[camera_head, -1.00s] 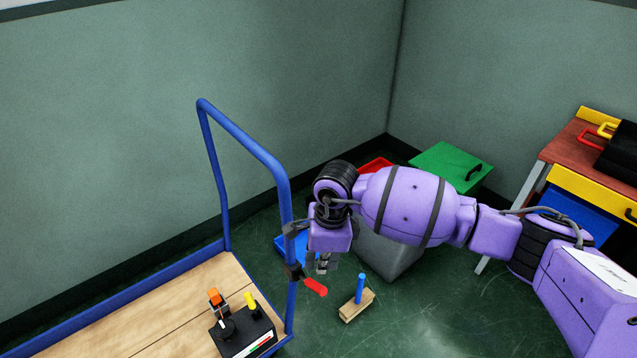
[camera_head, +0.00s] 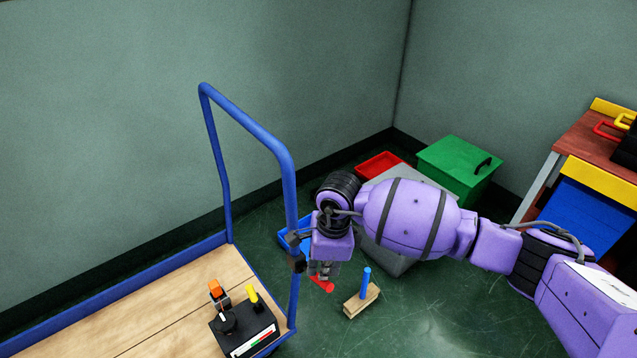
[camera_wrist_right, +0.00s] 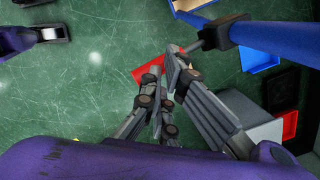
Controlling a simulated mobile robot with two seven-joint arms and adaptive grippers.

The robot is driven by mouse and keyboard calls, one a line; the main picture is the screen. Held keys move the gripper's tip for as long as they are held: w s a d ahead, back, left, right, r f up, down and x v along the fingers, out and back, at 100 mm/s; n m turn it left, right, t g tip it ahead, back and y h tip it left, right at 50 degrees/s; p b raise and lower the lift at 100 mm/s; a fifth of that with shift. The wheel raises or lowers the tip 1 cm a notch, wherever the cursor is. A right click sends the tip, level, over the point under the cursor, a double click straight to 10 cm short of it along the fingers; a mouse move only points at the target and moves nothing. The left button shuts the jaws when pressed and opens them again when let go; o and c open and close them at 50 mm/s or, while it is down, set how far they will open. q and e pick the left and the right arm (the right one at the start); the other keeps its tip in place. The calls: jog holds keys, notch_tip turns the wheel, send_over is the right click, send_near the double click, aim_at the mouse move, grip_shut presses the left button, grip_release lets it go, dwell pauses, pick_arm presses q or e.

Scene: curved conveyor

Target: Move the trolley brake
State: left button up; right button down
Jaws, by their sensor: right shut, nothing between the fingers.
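The trolley brake is a red lever (camera_head: 322,284) on a dark clamp (camera_head: 298,262) low on the blue trolley handle (camera_head: 287,185). My right gripper (camera_head: 326,268) points down just above the lever and partly covers it. In the right wrist view, the fingers of my right gripper (camera_wrist_right: 166,70) are shut with nothing held. The red lever (camera_wrist_right: 147,68) shows just beyond the fingertips there, partly hidden; whether they touch is unclear. The clamp (camera_wrist_right: 218,36) sits on the blue post at the top right. My left gripper is not in view.
A black box with orange and yellow levers (camera_head: 244,328) stands on the trolley's wooden deck (camera_head: 150,318). A wooden block with a blue peg (camera_head: 361,301) lies on the floor nearby. A grey crate, a red tray (camera_head: 378,164) and a green box (camera_head: 452,172) stand behind my arm.

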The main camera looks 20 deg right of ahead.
notch_tip(320, 180, down, 4)
jog(key=shift+r+b, duration=0.15)
jog(key=shift+b, duration=1)
jog(key=shift+f, duration=0.3)
